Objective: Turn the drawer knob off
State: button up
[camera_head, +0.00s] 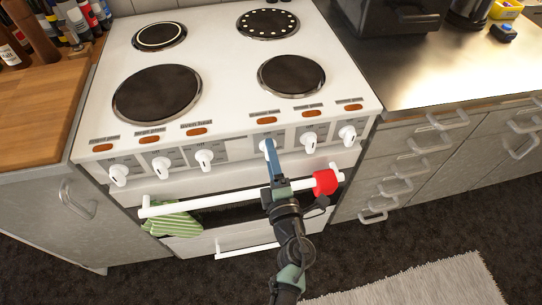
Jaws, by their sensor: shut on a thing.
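The white cooker (215,60) has a row of white knobs along its front panel. My gripper (269,148) reaches up from below, with its blue fingers shut on the white knob (264,145) just right of the panel's middle, the fourth from the left. The fingers hide part of this knob, so its exact angle cannot be told. Small labels with orange lamps sit above the knobs; the label above the held knob (267,112) is too small to read surely. The other knobs stand free on both sides, such as the one next to it on the right (309,139).
A white oven handle (225,199) crosses below the knobs, close to my arm, with a green striped towel (175,222) and a red item (325,182) on it. A lower drawer handle (245,250) sits beneath. Counters flank the cooker; the hotplates are bare.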

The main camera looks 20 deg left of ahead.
dwell(0.5)
jog(key=o, duration=1.4)
jog(key=shift+c, duration=0.2)
jog(key=p+v, duration=0.1)
jog(key=v, duration=1.2)
